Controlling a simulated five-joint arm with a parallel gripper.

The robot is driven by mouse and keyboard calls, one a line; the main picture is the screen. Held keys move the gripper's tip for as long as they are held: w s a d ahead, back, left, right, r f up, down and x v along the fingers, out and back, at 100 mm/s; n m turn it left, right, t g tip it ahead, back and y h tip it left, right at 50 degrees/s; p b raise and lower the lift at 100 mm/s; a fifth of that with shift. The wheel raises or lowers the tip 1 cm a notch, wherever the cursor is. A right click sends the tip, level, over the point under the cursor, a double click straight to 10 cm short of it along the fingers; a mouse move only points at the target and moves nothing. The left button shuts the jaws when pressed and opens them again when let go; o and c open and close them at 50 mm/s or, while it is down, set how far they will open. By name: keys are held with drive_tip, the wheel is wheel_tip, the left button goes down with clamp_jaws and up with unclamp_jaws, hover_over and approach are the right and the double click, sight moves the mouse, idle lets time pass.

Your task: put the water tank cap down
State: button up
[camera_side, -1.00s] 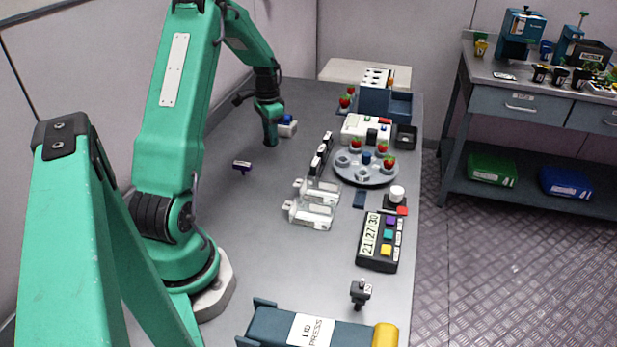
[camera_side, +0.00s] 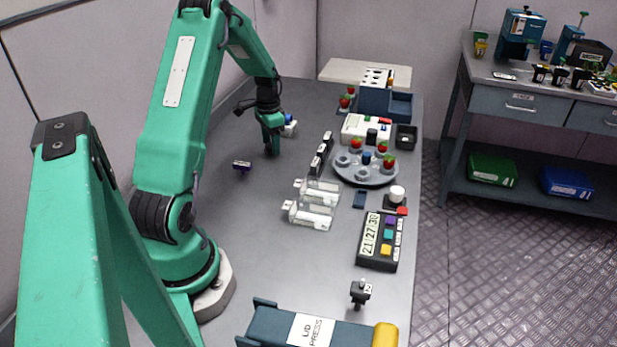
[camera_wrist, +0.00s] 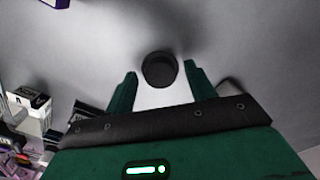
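A dark round cap (camera_wrist: 159,69) sits between the tips of my gripper (camera_wrist: 160,80) in the wrist view. The two green fingers stand apart, with a narrow gap on each side of the cap. The cap appears to be on the grey tabletop, with a dark shadow beyond it. In the side view my gripper (camera_side: 271,151) points down at the table's far left part, its tips close to the surface. I cannot make out the cap in the side view.
A small white item with a blue top (camera_side: 289,126) stands just behind my gripper. A purple-and-dark piece (camera_side: 242,167) lies to its left. Clear tank-like pieces (camera_side: 308,215), a round grey rack with berries (camera_side: 365,177) and a timer (camera_side: 379,241) are to the right.

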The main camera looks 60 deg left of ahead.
wheel_tip(320, 180, up, 12)
drive_tip(key=shift+r, duration=0.2)
idle(0.7)
idle(0.5)
